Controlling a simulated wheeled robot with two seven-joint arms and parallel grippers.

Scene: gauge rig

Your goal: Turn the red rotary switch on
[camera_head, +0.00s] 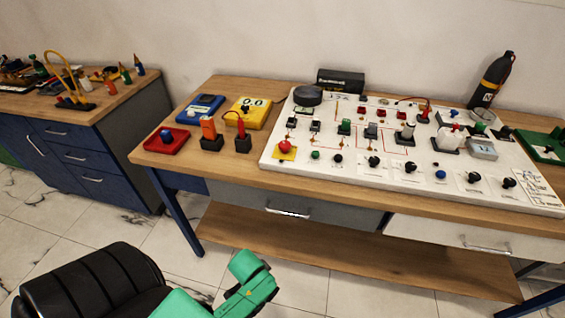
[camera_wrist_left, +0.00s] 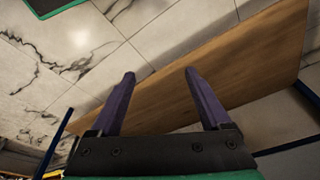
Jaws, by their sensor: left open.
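Beyond the fingers are the wooden lower shelf and the tiled floor. In the head view, a green link of my arm is low in front of the bench, and no fingertips show. My right gripper is not in view.
A white panel (camera_head: 400,178) with several knobs, switches and a red button on yellow fills the right of the workbench (camera_head: 232,170). Blue and yellow meters and orange and red-handled devices stand beside the red block. A black chair (camera_head: 95,285) stands at lower left.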

